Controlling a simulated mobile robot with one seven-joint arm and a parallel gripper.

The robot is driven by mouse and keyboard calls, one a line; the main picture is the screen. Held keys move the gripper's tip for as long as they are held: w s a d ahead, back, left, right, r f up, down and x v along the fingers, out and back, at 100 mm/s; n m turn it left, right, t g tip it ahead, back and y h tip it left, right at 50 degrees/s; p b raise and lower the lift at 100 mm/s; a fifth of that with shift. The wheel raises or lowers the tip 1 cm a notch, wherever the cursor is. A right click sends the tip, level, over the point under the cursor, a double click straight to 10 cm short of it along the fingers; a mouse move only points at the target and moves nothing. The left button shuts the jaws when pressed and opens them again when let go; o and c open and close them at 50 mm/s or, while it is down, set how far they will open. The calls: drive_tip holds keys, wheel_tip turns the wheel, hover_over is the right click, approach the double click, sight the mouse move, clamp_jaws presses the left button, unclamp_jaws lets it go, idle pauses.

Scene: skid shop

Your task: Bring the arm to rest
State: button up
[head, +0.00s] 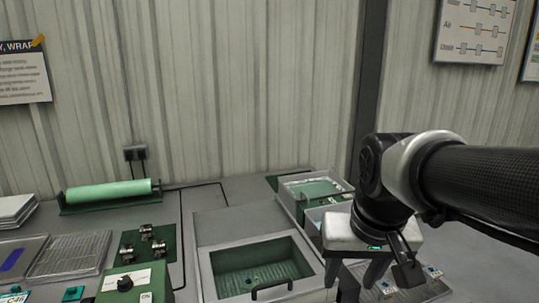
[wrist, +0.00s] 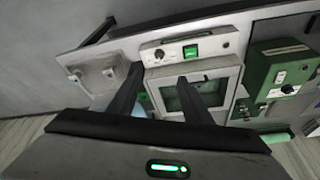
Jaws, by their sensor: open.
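My arm reaches in from the right side of the head view, with its wrist bent so that my gripper (head: 362,283) points down. My gripper hangs over the bench at the right, beside the open-topped grey box with a green inside (head: 262,262). In the wrist view the two dark fingers of my gripper (wrist: 160,74) stand apart, with nothing between them. The lower ends of the fingers are cut off or hard to make out in the head view.
A grey bench (head: 212,200) runs along the wall. Trays (head: 314,189) stand behind my gripper, partly hidden by it. A green roll (head: 108,192), a green control box (head: 136,284) and a wire rack (head: 72,254) are at the left. A small pale tray (wrist: 98,76) shows in the wrist view.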

drive_tip(key=s+r+t+p, duration=0.1)
drive_tip(key=s+r+t, duration=0.1)
drive_tip(key=s, duration=0.5)
wheel_tip(320, 180, up, 12)
drive_tip(key=p, duration=1.3)
drive_tip(key=shift+w+r+n, duration=0.15)
drive_tip(key=shift+w+n, duration=0.15)
drive_tip(key=shift+n, duration=0.1)
